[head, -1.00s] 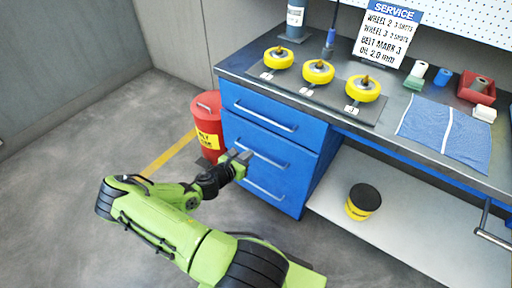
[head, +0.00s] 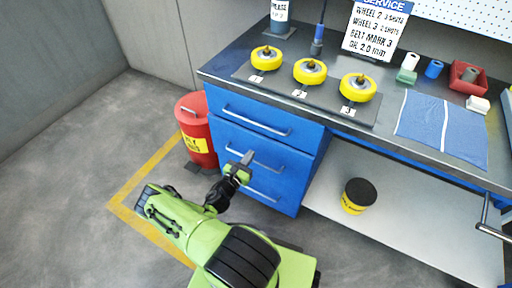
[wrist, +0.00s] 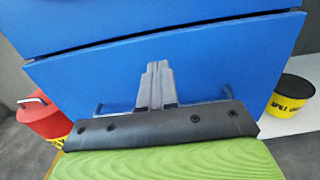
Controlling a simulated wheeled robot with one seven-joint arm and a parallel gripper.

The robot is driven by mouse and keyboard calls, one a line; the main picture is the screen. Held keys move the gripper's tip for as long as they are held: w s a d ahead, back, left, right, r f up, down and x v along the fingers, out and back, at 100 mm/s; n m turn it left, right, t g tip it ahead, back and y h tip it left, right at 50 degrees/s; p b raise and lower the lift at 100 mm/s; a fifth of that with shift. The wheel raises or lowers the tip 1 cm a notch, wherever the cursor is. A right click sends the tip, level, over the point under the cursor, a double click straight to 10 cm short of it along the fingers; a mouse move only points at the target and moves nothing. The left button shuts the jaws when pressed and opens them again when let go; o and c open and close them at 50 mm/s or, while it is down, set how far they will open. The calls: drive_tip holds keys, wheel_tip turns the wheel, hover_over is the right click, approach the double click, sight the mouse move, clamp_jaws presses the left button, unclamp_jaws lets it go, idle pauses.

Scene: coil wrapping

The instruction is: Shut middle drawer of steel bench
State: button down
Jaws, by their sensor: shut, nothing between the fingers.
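The steel bench has a stack of blue drawers under its left end. The middle drawer (head: 277,168) has a grey bar handle (head: 268,165) and seems to stand slightly proud of the front above it; how far is hard to tell. In the wrist view the drawer front (wrist: 85,82) fills most of the picture, and its handle is partly hidden behind my gripper. My gripper (head: 244,160) is shut and empty, its fingertips against or very close to the middle drawer front. The shut fingers (wrist: 158,70) point at the middle of that front in the wrist view.
A red bin (head: 196,128) stands left of the drawers, beside a yellow floor line (head: 150,170). A black-and-yellow tub (head: 357,196) sits on the lower shelf to the right. Yellow wheels (head: 310,72) lie on the bench top. Floor at left is clear.

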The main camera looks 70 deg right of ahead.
sight(260, 140)
drive_tip(key=d, duration=0.3)
drive_tip(key=s+d+b, duration=0.1)
drive_tip(key=d, duration=0.1)
drive_tip(key=shift+d, duration=0.35)
drive_tip(key=shift+s+d+f+b, duration=0.1)
drive_tip(key=shift+d+b, duration=0.8)
drive_tip(key=shift+d, duration=0.1)
drive_tip(key=shift+r, duration=0.3)
